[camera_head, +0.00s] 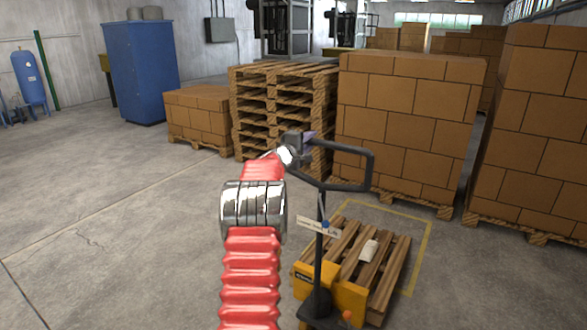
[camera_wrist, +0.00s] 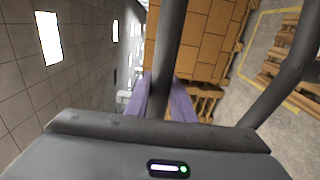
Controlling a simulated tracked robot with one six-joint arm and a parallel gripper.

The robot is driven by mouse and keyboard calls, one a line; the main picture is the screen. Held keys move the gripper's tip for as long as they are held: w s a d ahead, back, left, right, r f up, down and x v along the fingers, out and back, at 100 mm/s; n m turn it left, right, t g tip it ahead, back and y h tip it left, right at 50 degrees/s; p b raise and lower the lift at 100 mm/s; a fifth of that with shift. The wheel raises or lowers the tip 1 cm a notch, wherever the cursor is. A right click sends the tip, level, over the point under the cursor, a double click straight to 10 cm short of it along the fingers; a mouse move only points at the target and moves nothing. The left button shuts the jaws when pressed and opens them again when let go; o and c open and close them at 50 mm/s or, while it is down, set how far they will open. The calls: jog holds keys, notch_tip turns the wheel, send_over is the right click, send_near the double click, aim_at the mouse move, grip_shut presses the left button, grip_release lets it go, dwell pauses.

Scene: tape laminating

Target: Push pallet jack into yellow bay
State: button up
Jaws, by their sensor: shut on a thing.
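The yellow pallet jack (camera_head: 335,290) stands front and right of centre in the head view, with its dark handle upright. A wooden pallet (camera_head: 388,268) sits on its forks with a small pale object (camera_head: 368,251) on top. A yellow floor outline, the bay (camera_head: 427,248), runs around the pallet's far end and right side; the jack's body is nearer me. My gripper (camera_head: 305,142) is at the top left of the handle loop (camera_head: 371,170). In the wrist view, my purple fingers (camera_wrist: 170,100) are shut on the dark handle bar (camera_wrist: 168,50).
Tall box stacks on pallets (camera_head: 405,125) stand just behind the bay, with another stack (camera_head: 535,130) at right. Stacked empty pallets (camera_head: 280,105), low boxes (camera_head: 198,115) and a blue cabinet (camera_head: 142,70) stand farther left. The concrete floor at left (camera_head: 110,200) is clear.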

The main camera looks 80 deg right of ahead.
jog(key=shift+s+d+f, duration=0.25)
jog(key=shift+d, duration=0.15)
jog(key=shift+s+d+f, duration=0.2)
jog(key=shift+d, duration=0.2)
jog(key=o, duration=1.4)
jog(key=shift+r, duration=0.3)
jog(key=o, duration=0.9)
jog(key=shift+w+r, duration=0.1)
jog(key=shift+o, duration=0.2)
jog(key=shift+v, duration=5)
